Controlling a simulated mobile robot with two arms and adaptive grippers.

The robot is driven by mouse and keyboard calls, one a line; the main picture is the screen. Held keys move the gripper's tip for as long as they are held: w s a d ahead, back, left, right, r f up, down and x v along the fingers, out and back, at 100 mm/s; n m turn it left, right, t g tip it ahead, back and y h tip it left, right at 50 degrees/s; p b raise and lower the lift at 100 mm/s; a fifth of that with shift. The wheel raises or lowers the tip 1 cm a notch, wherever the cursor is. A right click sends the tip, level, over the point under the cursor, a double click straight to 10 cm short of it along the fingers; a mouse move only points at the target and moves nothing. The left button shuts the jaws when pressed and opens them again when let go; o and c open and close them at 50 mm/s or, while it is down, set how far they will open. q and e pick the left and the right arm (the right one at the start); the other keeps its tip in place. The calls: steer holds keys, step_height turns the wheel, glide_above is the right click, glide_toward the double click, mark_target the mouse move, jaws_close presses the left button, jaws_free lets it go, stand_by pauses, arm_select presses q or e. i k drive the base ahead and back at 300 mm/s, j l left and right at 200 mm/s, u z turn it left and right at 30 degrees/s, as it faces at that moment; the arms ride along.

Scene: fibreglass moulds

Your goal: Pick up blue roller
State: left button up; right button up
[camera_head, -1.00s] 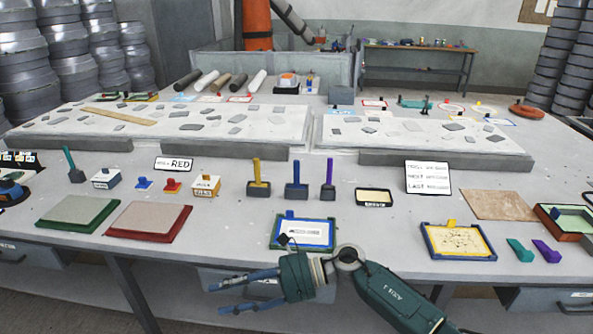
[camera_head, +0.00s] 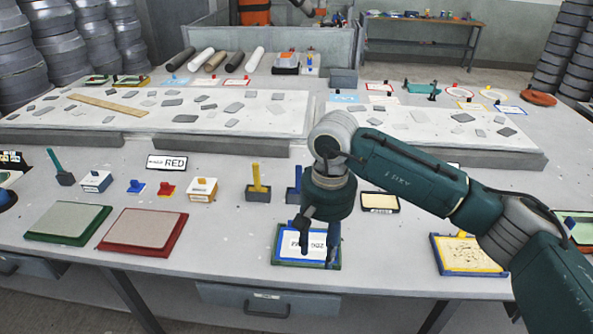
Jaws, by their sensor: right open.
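The blue roller (camera_head: 293,191), an upright blue handle on a dark block, stands on the table beside the yellow-handled one. My right wrist covers its right side. My right gripper (camera_head: 318,258) points down with its fingers apart, nearer the front edge than the roller. In the picture its fingers lie over the blue-framed tray (camera_head: 279,258); I cannot tell how high above it they are. Nothing is seen between the fingers. My left gripper is not in view.
A yellow-handled tool (camera_head: 257,186) stands left of the roller. Small blue, red and white blocks lie further left, behind a red tray (camera_head: 143,230) and a green tray (camera_head: 68,222). A yellow-lined tray (camera_head: 461,257) lies right. Long grey bars (camera_head: 210,147) lie behind.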

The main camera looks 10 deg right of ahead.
mark_target(298, 168)
steer(key=i, duration=1.55)
